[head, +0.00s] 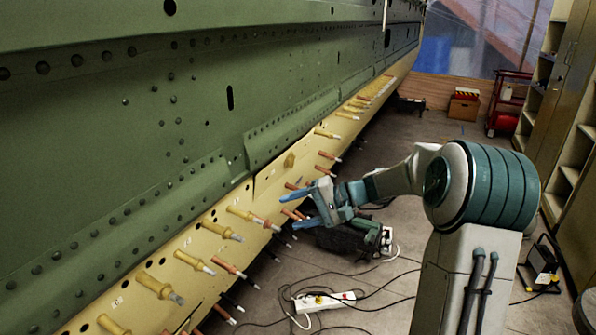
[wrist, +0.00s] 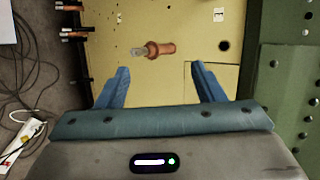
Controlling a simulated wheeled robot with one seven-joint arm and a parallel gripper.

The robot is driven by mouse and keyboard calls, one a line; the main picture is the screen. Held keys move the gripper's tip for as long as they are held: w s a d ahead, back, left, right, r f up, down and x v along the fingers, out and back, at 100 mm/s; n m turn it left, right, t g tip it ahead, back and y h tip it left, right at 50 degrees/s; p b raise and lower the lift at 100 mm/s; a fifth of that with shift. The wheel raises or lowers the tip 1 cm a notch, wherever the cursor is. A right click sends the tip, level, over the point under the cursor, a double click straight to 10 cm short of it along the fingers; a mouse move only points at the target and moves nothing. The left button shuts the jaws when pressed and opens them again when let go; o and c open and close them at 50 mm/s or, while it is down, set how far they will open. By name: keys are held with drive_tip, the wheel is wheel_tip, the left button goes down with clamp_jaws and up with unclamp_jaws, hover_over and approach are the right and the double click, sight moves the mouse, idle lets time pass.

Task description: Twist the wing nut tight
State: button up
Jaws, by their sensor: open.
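In the wrist view, a copper-coloured fastener with a flat grey end, probably the wing nut (wrist: 150,50), stands out from the cream skin panel (wrist: 215,85). It is beyond the blue fingertips, left of the middle of the gap, and the fingers do not touch it. My gripper (wrist: 160,70) is open and empty. In the head view, my gripper (head: 288,211) is beside the cream lower strip (head: 130,290), its blue fingers pointing left toward the fasteners. I cannot tell for certain which fastener there is the one in the wrist view.
Several yellow and copper fasteners, such as one yellow fastener (head: 160,287), stick out along the strip near my gripper. The green fuselage panel (head: 110,120) rises above. Cables and a white power strip (head: 324,301) lie on the floor. A dark machine (head: 345,238) stands beyond my gripper.

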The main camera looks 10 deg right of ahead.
drive_tip(key=w+d+m+t+y+b, duration=0.1)
drive_tip(key=w+d+m+t+y, duration=0.15)
drive_tip(key=w+d, duration=0.35)
drive_tip(key=m+t+y, duration=0.1)
drive_tip(key=m+t, duration=0.1)
drive_tip(key=t, duration=0.4)
approach(292, 162)
drive_tip(key=p+x, duration=0.1)
drive_tip(key=x, duration=0.6)
drive_tip(key=shift+w+a, duration=0.15)
drive_tip(key=shift+w, duration=0.15)
drive_tip(key=shift+y, duration=0.25)
drive_tip(key=c, duration=1)
